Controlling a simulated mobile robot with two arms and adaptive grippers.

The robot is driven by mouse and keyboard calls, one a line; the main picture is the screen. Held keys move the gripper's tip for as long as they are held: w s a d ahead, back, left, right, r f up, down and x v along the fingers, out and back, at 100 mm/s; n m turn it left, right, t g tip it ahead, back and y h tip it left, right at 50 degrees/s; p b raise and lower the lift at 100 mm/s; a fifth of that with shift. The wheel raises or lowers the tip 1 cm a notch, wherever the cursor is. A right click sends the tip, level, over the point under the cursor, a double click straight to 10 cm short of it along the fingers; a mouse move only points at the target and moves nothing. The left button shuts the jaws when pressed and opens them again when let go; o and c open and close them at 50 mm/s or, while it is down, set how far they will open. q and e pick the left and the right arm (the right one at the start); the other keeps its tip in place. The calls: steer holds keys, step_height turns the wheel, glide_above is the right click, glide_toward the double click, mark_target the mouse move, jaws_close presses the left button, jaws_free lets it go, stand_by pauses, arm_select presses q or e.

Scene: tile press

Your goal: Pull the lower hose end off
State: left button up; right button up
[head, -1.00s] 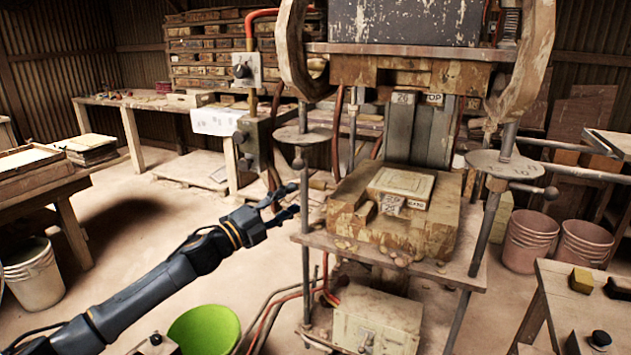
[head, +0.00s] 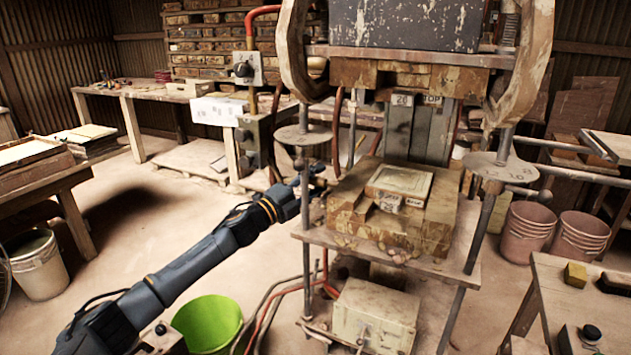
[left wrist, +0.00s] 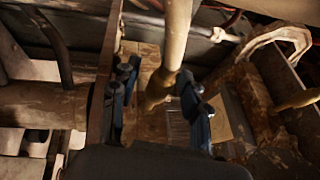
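The press (head: 400,225) stands in the middle of the head view. My left gripper (head: 312,184) is at the left edge of its bed, beside the front left post. In the left wrist view, the left gripper (left wrist: 160,105) is open, with one dark finger on each side. A tan, hose-like tube (left wrist: 176,40) comes down from the top and its lower end shows between or just beyond the fingers. I cannot tell whether they touch it, or whether it is the lower hose end. In the head view this spot is hidden by the gripper. My right gripper is not in view.
Red hoses (head: 278,296) run low beside a cream box (head: 375,314) under the press. A green bucket (head: 208,322) stands below my left arm. A valve post (head: 256,140) stands behind the gripper.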

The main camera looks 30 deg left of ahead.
arm_select(q)
jaws_close()
steer(key=shift+s+a+b, duration=0.1)
steer(key=shift+a+b, duration=0.2)
steer(key=shift+a, duration=1.45)
steer(key=shift+c, duration=1)
jaws_free()
steer(key=o, duration=0.4)
steer(key=shift+a, duration=0.1)
steer(key=v, duration=1.2)
